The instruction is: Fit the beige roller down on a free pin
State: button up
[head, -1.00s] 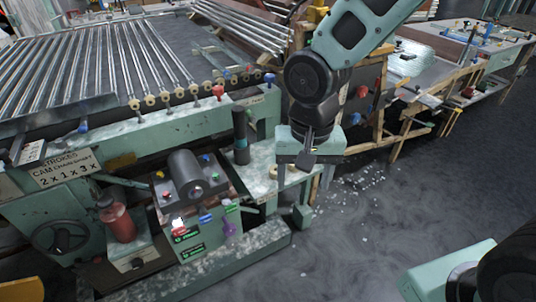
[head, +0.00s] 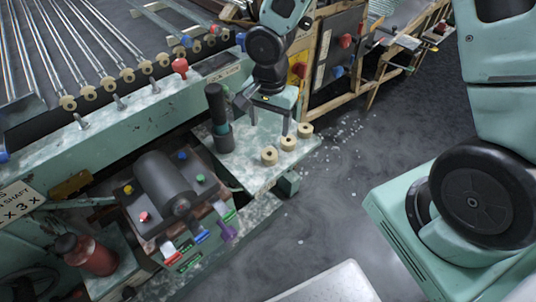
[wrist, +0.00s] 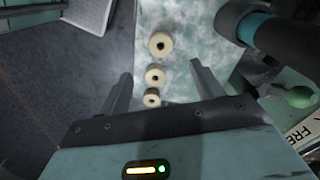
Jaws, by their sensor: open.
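Three beige rollers stand on the pale speckled shelf (head: 255,172) in a slanting row: a near one (head: 268,155), a middle one (head: 288,143) and a far one (head: 305,130). In the wrist view they line up as upper (wrist: 160,43), middle (wrist: 155,74) and lower (wrist: 151,97). My gripper (head: 268,129) is open and empty above the shelf, and the rollers show between its fingers (wrist: 160,76) in the wrist view. Short grey pins stand bare on the green beam: left (head: 80,122), middle (head: 118,102) and right (head: 153,86).
A dark cylinder with a teal band (head: 218,125) stands upright close left of my gripper. A red knob (head: 180,67) rises from the beam. Several beige rollers (head: 107,83) sit at the bar ends behind. A machine block with a dark drum (head: 165,182) is lower left.

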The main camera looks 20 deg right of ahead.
aim_at(269, 152)
notch_tip(269, 152, down, 12)
jog(key=shift+w+f+b, duration=0.1)
jog(key=shift+f+b, duration=0.1)
jog(key=shift+b, duration=0.2)
jog(key=c, duration=1.1)
